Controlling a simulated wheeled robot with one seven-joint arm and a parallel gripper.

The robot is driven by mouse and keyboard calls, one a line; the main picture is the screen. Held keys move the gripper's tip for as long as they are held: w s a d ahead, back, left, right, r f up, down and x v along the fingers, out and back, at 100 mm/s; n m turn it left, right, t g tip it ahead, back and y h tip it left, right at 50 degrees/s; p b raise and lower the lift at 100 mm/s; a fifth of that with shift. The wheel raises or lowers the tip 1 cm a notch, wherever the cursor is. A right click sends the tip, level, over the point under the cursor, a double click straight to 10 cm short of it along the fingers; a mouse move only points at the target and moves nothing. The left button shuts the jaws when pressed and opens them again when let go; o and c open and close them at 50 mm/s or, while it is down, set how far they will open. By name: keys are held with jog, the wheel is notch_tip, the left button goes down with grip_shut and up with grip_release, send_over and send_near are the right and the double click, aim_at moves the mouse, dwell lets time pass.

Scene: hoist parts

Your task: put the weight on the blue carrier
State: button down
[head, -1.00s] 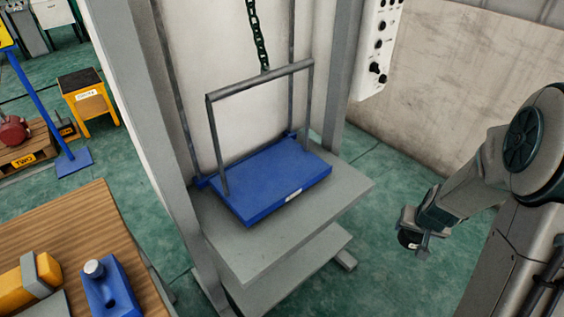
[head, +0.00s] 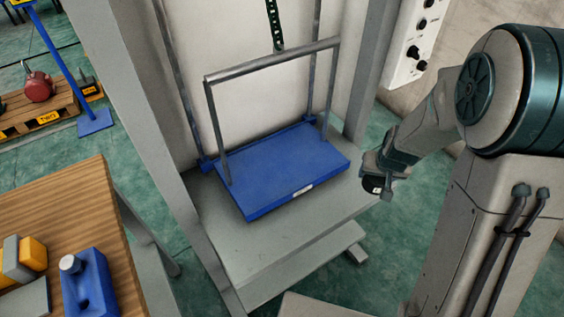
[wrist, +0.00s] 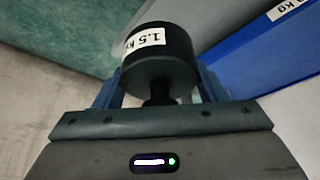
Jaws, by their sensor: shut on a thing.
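The blue carrier (head: 290,165) is a flat blue platform with a grey bar frame over it, hanging under a chain. It sits on a grey stepped stand in the middle of the head view, with its top bare. Its blue edge also shows at the right of the wrist view (wrist: 245,60). My gripper (head: 378,180) is just right of the carrier, apart from it. It is shut on the weight (wrist: 158,60), a dark cylinder with a white label reading 1.5 and a partly hidden unit. The weight also shows small and dark in the head view (head: 372,184).
The carrier's upright bars and top bar (head: 275,60) stand over the platform. A grey post (head: 370,70) rises behind at the right. A wooden table (head: 60,215) with blue and yellow blocks is at the lower left. The grey stand (head: 270,245) has bare room in front of the carrier.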

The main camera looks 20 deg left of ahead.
jog(key=s+a+r+n+y+b, duration=0.1)
jog(key=s+a+r+n+b, duration=0.15)
jog(key=a, duration=0.95)
jog(key=s+a+r+n+b, duration=0.1)
jog(key=s+a+r+n, duration=0.15)
jog(key=a, duration=0.85)
jog(key=shift+m, duration=0.4)
jog(key=w+a+f, duration=0.4)
jog(key=w+a, duration=0.1)
jog(key=w+a+f, duration=0.2)
jog(key=w+a, duration=0.1)
jog(key=shift+f+p, duration=0.2)
jog(key=shift+p, duration=0.2)
jog(key=shift+f, duration=2)
jog(key=c, duration=0.7)
grip_release()
jog(key=shift+s+d+f, duration=0.1)
jog(key=shift+f, duration=0.2)
jog(key=o, duration=0.4)
jog(key=shift+y, duration=0.3)
